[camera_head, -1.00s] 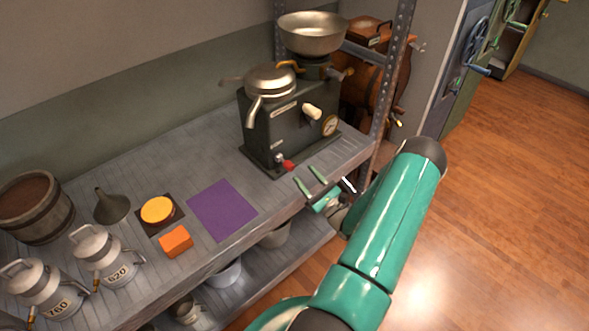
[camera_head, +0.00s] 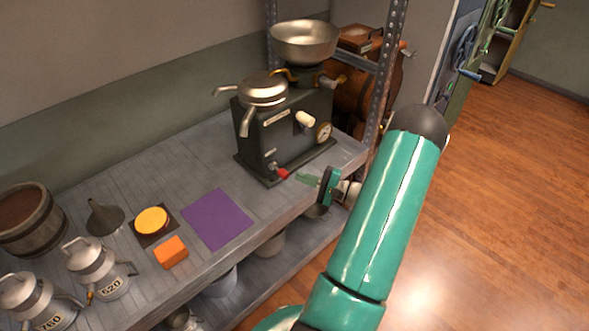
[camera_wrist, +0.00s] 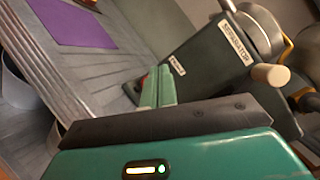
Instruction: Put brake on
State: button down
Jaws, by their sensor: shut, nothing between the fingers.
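The dark green separator machine (camera_head: 285,135) stands on the grey shelf, with a silver bowl above it. A small red-tipped lever (camera_head: 283,174) sits low on its front, near the base; a small label shows above it. In the wrist view the separator (camera_wrist: 205,55) is tilted, with a cream knob at right. My gripper (camera_head: 303,178) has its green fingers together and empty, just right of the red tip. In the wrist view my gripper (camera_wrist: 160,75) points at the machine's lower front, and the fingers mostly hide the red tip. I cannot tell whether they touch it.
On the shelf (camera_head: 140,170) to the left are a purple mat (camera_head: 218,219), an orange block (camera_head: 171,252), a yellow disc (camera_head: 152,220), a funnel and numbered cans. A metal post (camera_head: 386,75) stands right of the machine. The wooden floor at right is clear.

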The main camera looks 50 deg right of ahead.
jog(key=s+d+r+n+g+h, duration=0.1)
jog(key=d+r+n+g+h, duration=0.15)
jog(key=r+n+g, duration=0.4)
jog(key=d+r+n+g+h, duration=0.1)
jog(key=d+r+n+g, duration=0.2)
jog(key=n, duration=0.7)
jog(key=t, duration=0.1)
send_near(279, 170)
jog(key=w+d, duration=0.2)
jog(key=w, duration=0.1)
jog(key=shift+t, duration=0.35)
jog(key=f, duration=0.1)
jog(key=a+f, duration=0.1)
jog(key=f, duration=0.2)
jog(key=shift+w+a, duration=0.35)
jog(key=shift+s+f+t+y, duration=0.15)
jog(key=shift+f+t+y, duration=0.15)
jog(key=shift+t, duration=0.1)
jog(key=shift+s+f+t, duration=0.25)
jog(key=shift+f+t, duration=0.55)
jog(key=shift+t, duration=0.1)
jog(key=shift+a+f, duration=0.1)
jog(key=shift+f, duration=0.65)
jog(key=shift+s+f, duration=0.1)
jog(key=shift+f, duration=0.1)
